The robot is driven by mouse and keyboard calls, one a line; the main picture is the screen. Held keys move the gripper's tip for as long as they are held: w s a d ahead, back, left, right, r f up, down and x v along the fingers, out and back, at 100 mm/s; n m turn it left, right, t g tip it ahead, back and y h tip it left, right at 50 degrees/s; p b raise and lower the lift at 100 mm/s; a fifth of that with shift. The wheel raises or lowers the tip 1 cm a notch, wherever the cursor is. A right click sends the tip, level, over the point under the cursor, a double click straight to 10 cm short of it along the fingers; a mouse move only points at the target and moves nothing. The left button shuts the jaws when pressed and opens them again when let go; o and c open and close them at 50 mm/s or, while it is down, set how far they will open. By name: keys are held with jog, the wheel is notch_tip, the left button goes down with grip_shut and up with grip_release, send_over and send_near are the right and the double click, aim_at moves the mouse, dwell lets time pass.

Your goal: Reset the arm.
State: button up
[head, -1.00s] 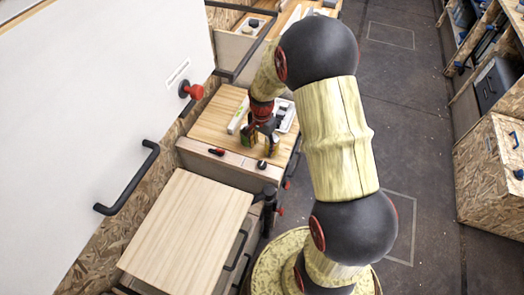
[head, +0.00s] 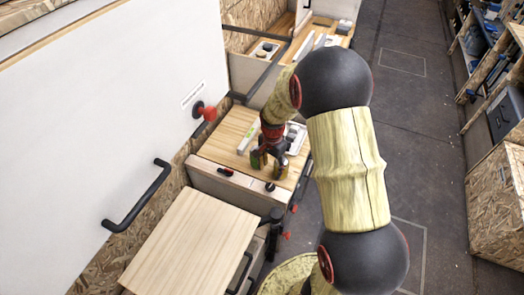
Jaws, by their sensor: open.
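My arm rises from the lower right of the head view and bends over at the top. My gripper (head: 268,160) hangs from its end, pointing down over the wooden worktop (head: 226,130). Its fingers are apart and I see nothing held between them. It is small in the view, so whether the fingertips touch the worktop cannot be told.
A white panel (head: 110,110) with a black handle (head: 137,200) and a red knob (head: 207,111) stands at the left. A lower wooden top (head: 190,245) lies in front. A white tray (head: 296,137) is beside my gripper. Open floor (head: 415,130) lies to the right.

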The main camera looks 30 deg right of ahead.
jog(key=s+a+r+n+t, duration=0.2)
jog(key=s+a+r+n, duration=0.2)
jog(key=s+r, duration=0.3)
jog(key=s+a+r+n+t, duration=0.1)
jog(key=s+a+r+n, duration=0.4)
jog(key=r, duration=0.8)
jog(key=s+a+r+n+t, duration=0.2)
jog(key=s+a+r+n, duration=0.2)
jog(key=s+r, duration=0.5)
notch_tip(320, 180, up, 2)
jog(key=shift+a+r+n+t, duration=0.1)
jog(key=shift+a+n+t, duration=0.2)
jog(key=shift+n, duration=0.2)
jog(key=shift+c, duration=0.4)
dwell(0.4)
